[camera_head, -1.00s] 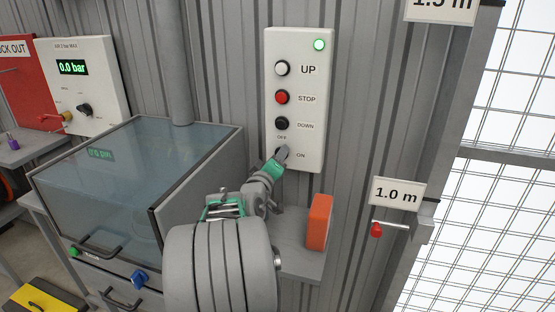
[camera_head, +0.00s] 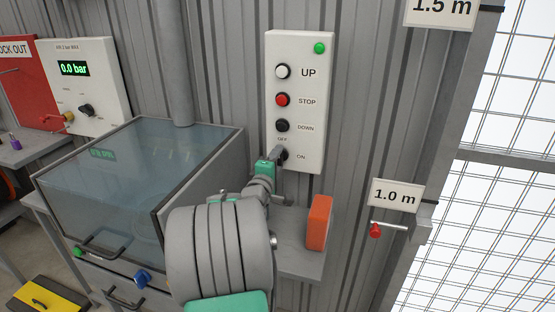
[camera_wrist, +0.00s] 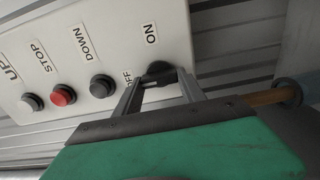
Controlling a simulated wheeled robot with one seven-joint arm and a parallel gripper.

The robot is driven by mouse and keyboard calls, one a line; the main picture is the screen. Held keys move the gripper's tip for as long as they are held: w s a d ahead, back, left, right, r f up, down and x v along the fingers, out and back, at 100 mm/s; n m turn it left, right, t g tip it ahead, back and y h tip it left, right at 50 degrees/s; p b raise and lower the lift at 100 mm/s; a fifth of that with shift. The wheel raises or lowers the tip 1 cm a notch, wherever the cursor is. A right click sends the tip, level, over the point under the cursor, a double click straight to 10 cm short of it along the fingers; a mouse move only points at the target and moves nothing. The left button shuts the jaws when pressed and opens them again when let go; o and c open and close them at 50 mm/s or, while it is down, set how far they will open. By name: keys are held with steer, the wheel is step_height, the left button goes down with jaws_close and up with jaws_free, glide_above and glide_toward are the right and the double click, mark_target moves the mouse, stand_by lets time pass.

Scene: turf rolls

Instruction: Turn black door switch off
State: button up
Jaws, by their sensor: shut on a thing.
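The black door switch (camera_head: 285,155) is a knob at the bottom of a white control panel (camera_head: 312,110), beside the labels OFF and ON. My gripper (camera_head: 277,156) reaches it from below and left and hides part of it. In the wrist view my gripper (camera_wrist: 162,82) has one finger on each side of the black switch (camera_wrist: 159,71), shut on it. A pale mark on the knob shows between the fingers, towards the OFF side. The green lamp (camera_head: 319,48) at the panel's top looks dull.
White UP (camera_head: 281,72), red STOP (camera_head: 282,100) and black DOWN (camera_head: 282,126) buttons sit close above the switch. An orange block (camera_head: 319,222) stands on a grey shelf below right. A glass-topped cabinet (camera_head: 135,185) stands at left.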

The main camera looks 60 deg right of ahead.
stand_by(0.4)
steer(key=o, duration=1.4)
steer(key=shift+c, duration=0.2)
steer(key=s+a+b, duration=0.1)
steer(key=a, duration=0.6)
steer(key=shift+a, duration=0.35)
steer(key=shift+s, duration=0.15)
